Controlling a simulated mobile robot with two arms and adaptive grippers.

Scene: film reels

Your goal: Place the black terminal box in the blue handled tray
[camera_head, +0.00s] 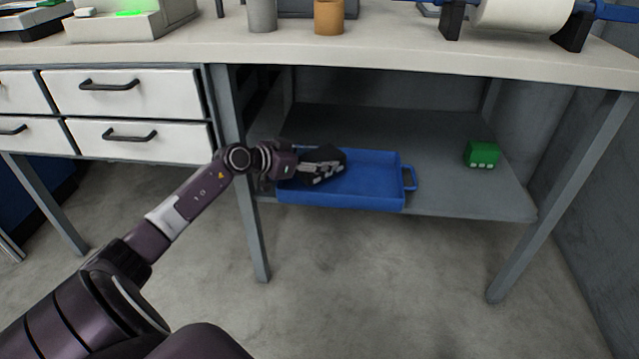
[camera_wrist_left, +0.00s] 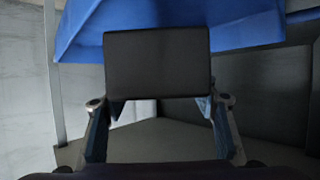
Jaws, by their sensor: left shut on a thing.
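The blue handled tray (camera_head: 365,182) lies on the grey lower shelf of the workbench, with a handle on its right end. My left gripper (camera_head: 305,170) reaches in from the left over the tray's left end. It is shut on the black terminal box (camera_head: 330,156), which is over the left part of the tray. In the left wrist view the box (camera_wrist_left: 158,62) spans the space between the two fingers (camera_wrist_left: 160,110), with the blue tray (camera_wrist_left: 250,22) beyond it. I cannot tell whether the box touches the tray floor. My right gripper is not in view.
A green terminal box (camera_head: 482,153) sits on the lower shelf (camera_head: 450,190) to the right of the tray. Table legs (camera_head: 245,190) stand left and right. Above is the bench top (camera_head: 400,45) with a paper roll (camera_head: 522,12) and a brown cup (camera_head: 328,16). White drawers (camera_head: 125,92) are at left.

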